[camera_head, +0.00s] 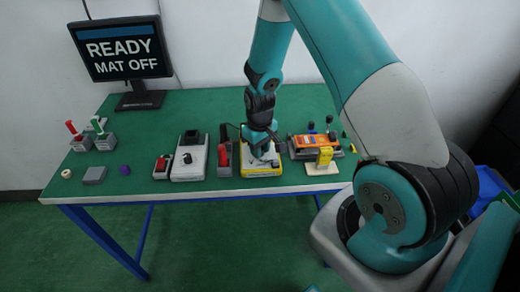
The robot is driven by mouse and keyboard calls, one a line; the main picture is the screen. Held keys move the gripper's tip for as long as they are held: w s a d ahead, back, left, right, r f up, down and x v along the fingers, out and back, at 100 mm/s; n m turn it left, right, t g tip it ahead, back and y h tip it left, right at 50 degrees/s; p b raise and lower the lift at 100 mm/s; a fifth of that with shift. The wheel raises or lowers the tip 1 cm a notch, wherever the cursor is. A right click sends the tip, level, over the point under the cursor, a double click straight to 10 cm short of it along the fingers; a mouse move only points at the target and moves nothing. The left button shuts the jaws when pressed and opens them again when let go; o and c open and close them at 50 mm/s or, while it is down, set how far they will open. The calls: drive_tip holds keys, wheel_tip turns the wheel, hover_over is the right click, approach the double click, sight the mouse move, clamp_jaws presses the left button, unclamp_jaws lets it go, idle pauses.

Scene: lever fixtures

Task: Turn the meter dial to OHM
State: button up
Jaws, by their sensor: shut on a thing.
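The meter looks to be the yellow-edged box with a pale face (262,171) near the front edge of the green table, a little right of the middle. My gripper (264,153) reaches down over this box from above. It is shut on what appears to be the meter's dial. The dial is hidden by the jaws, and its markings, OHM included, are too small to read.
A grey fixture with a red handle (224,158) stands close to the left of the meter. An orange device (314,143) and a yellow fixture (325,156) stand to the right. A monitor (121,48) reads READY, MAT OFF. The table's (200,104) back is mostly clear.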

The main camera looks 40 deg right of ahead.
drive_tip(key=shift+m, duration=0.7)
drive_tip(key=o, duration=0.9)
drive_tip(key=shift+r, duration=0.1)
wheel_tip(320, 180, up, 17)
drive_tip(key=shift+r+b, duration=0.2)
drive_tip(key=shift+b, duration=1)
